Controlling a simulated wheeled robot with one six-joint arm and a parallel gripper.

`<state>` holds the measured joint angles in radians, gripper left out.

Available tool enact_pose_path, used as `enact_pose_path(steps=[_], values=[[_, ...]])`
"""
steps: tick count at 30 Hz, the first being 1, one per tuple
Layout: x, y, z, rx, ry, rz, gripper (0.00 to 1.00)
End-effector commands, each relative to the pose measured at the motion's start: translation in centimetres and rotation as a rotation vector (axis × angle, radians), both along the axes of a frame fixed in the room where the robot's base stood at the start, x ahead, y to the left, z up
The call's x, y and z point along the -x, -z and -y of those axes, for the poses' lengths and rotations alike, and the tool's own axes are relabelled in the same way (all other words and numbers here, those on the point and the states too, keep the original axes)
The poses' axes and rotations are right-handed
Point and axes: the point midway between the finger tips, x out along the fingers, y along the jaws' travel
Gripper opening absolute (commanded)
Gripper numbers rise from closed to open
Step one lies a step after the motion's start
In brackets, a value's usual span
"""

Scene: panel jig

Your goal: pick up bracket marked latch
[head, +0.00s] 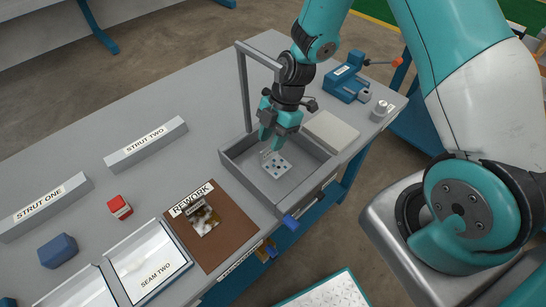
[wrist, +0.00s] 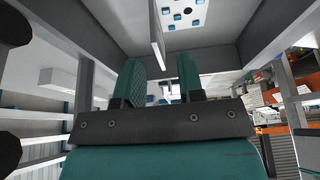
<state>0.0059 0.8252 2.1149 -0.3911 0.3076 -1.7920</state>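A light metal bracket (head: 277,166) with dark holes in its plate lies in the grey open bin under the upright frame. No latch marking is readable on it. In the wrist view its holed plate (wrist: 185,12) is at the top, with a thin upright flange (wrist: 157,32) beside it. My gripper (head: 268,141), with teal fingers, points down into the bin just above and left of the bracket. In the wrist view the fingers (wrist: 160,78) stand apart with a gap and nothing visibly clamped between them. A second metal bracket (head: 205,220) lies on the brown rework mat.
The grey bin (head: 237,165) has walls close around my gripper, and a grey upright frame (head: 243,95) stands behind. A pale block (head: 331,131) and a blue vise (head: 349,84) are to the right. Strut blocks, a red block (head: 119,207) and seam trays are left.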

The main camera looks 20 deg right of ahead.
Motion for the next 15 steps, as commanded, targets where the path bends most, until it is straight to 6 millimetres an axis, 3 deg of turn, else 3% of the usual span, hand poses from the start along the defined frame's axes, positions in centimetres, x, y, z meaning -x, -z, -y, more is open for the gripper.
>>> enact_pose_path(steps=[10,15], values=[[0.5,4.0,-1.3,0.000,-0.002,-0.005,0.35],[0.5,4.9,-1.6,0.000,0.000,-0.001,0.35]])
